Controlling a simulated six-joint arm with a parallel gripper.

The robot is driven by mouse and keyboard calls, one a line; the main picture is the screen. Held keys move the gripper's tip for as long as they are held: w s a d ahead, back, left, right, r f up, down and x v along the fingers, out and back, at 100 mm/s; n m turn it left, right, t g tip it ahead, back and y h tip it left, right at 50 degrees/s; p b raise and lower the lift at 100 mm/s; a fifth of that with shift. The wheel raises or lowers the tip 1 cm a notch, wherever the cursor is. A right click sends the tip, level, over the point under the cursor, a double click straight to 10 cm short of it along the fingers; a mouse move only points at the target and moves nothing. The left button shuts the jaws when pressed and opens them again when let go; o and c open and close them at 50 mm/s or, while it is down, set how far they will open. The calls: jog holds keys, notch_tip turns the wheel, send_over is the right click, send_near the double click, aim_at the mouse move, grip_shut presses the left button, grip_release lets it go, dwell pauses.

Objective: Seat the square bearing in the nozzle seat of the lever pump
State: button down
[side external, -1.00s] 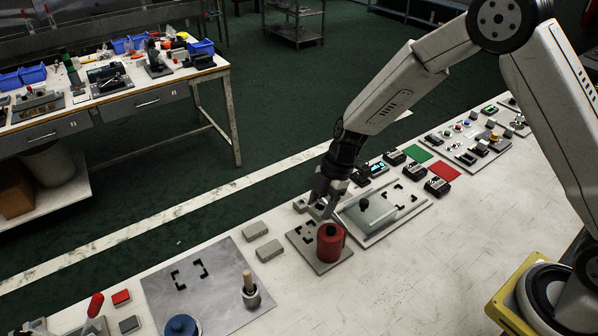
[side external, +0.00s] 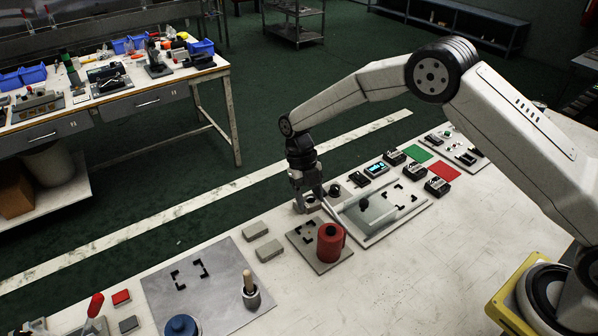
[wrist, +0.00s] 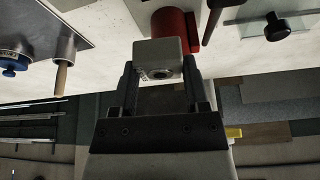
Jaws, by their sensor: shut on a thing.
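The square bearing (wrist: 161,52) is a pale grey square block with a round dark opening, held between the fingers in the wrist view. My gripper (wrist: 160,75) is shut on it and also shows in the side external view (side external: 306,203), low behind the red cylinder. There the bearing is hard to separate from the fingers. A slanted pale rod (side external: 331,209), possibly the pump's lever, is just right of my gripper.
A red cylinder (side external: 330,241) stands on a small grey plate, close in front of my gripper. Two grey blocks (side external: 255,230) and a large metal plate (side external: 214,270) are left.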

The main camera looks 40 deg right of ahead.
aim_at(312, 235)
jog(key=shift+w+d+n, duration=0.15)
jog(key=shift+w+n, duration=0.05)
jog(key=shift+n, duration=0.4)
jog(key=shift+f, duration=0.1)
jog(key=shift+f, duration=4.9)
jog(key=shift+f, duration=0.15)
jog(key=shift+c, duration=1.8)
grip_release()
jog(key=v, duration=1.2)
jog(key=shift+a, duration=0.2)
